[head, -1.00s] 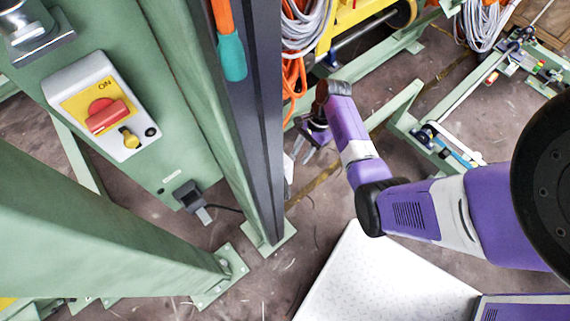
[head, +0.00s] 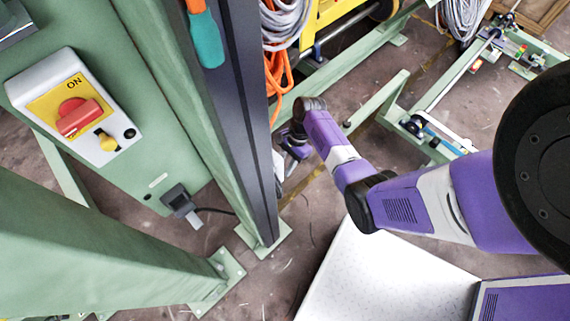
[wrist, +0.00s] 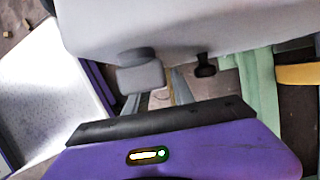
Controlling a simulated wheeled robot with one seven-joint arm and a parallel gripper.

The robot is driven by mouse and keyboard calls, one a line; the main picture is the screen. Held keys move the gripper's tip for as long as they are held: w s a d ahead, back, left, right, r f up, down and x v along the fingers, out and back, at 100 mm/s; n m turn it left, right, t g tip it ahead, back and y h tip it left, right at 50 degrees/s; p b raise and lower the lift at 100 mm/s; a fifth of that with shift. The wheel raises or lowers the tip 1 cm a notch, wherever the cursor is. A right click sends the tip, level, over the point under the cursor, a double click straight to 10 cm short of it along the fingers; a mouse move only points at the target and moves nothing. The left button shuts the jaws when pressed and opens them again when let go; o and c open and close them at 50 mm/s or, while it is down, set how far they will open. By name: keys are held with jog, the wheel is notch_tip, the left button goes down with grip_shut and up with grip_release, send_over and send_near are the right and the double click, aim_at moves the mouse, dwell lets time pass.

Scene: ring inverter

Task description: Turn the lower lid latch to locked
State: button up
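My gripper (head: 288,160) is at the end of the purple arm, beside the dark post, which hides part of it in the head view. In the wrist view, two grey fingers (wrist: 158,98) stand apart beyond the purple wrist, with nothing seen between them. A large pale grey body (wrist: 190,25) fills the top of the wrist view, close to the gripper. A grey block (wrist: 140,78) and a small black knob (wrist: 205,66) show at its lower edge. I cannot tell whether either is the lower lid latch. No lid latch can be made out in the head view.
A green frame with a dark post (head: 245,120) stands left of my arm. It carries a switch box (head: 75,105) with a red handle marked ON and a yellow part. Orange and grey cables (head: 280,70) hang behind. A green floor frame (head: 400,115) lies right.

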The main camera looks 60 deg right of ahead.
grip_shut()
jog(key=shift+s, duration=0.1)
jog(key=f+n+t+b, duration=0.1)
jog(key=t+b, duration=0.4)
jog(key=b, duration=0.2)
jog(key=s+f+n+t+h+b, duration=0.1)
jog(key=n+t+b, duration=0.1)
jog(key=t+b, duration=0.3)
jog(key=s+f+n+t+h+b, duration=0.1)
jog(key=t+b, duration=0.5)
jog(key=b, duration=0.4)
jog(key=shift+s+a, duration=0.1)
jog(key=shift+a, duration=0.3)
jog(key=shift+r+n+t+b, duration=0.15)
jog(key=shift+n+t+b, duration=0.15)
jog(key=shift+b, duration=0.25)
